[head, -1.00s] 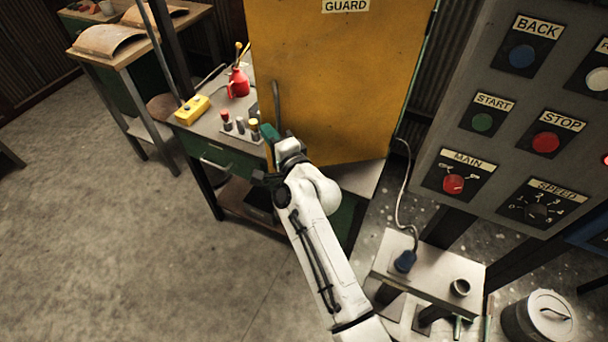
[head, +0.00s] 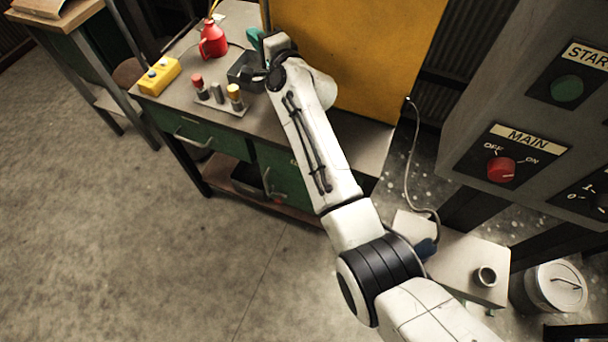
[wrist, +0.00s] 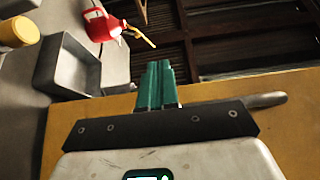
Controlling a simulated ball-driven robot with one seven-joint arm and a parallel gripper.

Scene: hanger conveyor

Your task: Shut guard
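The guard is a large yellow panel (head: 365,60) at the top middle of the head view, above the back of the bench. Its upper part is out of frame. In the wrist view the yellow panel (wrist: 290,140) fills the lower right, and a grey handle-like bar (wrist: 268,100) sticks out beside my gripper's dark bracket. My gripper (head: 256,38) is at the guard's left edge, above the bench. Its teal fingers (wrist: 158,85) look together, with nothing visible between them. I cannot tell whether they touch the guard.
The bench (head: 235,125) carries a red oil can (head: 213,40), a yellow button box (head: 160,76), a dark tray (head: 245,72) and small capped pegs (head: 217,92). A control panel (head: 540,130) stands right. A small table (head: 460,262) with a cup and a lidded bin (head: 553,288) stand lower right.

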